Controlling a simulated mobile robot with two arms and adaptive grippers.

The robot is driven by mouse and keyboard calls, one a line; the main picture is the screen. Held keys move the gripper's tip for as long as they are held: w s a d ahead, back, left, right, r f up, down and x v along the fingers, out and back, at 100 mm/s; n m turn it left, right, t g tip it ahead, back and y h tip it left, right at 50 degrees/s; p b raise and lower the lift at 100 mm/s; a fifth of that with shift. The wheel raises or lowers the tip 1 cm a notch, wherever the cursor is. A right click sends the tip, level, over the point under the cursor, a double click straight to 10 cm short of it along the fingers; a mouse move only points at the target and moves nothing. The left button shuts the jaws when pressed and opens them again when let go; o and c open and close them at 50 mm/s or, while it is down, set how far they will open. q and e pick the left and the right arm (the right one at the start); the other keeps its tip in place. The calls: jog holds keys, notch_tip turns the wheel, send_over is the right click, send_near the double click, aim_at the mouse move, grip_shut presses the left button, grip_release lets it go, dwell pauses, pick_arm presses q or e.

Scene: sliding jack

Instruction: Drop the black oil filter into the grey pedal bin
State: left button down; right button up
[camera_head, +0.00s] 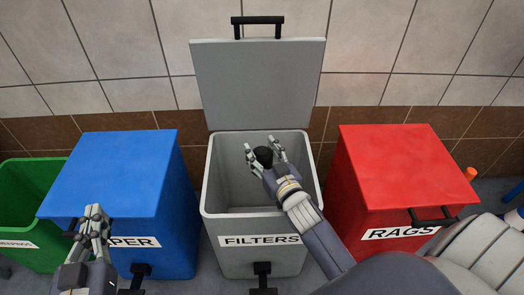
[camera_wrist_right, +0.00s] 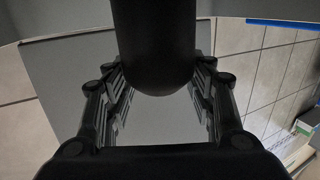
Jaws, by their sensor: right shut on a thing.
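The grey pedal bin (camera_head: 212,180), labelled FILTERS, stands in the middle with its lid (camera_head: 258,85) swung up against the wall. My right gripper (camera_head: 262,146) is over the bin's open mouth, shut on the black oil filter (camera_head: 263,157). In the right wrist view the filter (camera_wrist_right: 153,45) shows as a dark cylinder between the fingers, its upper part cut off by the picture edge. My left gripper (camera_head: 95,222) is low on the left in front of the blue bin; whether its fingers are apart is unclear.
A closed blue bin (camera_head: 115,170) stands left of the grey bin and a closed red bin (camera_head: 395,165), labelled RAGS, stands right of it. An open green bin (camera_head: 30,190) is at the far left. A tiled wall (camera_head: 120,40) is close behind.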

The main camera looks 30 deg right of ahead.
jog(key=o, duration=1.4)
notch_tip(320, 180, up, 10)
jog(key=shift+r, duration=0.1)
jog(key=shift+s, duration=0.1)
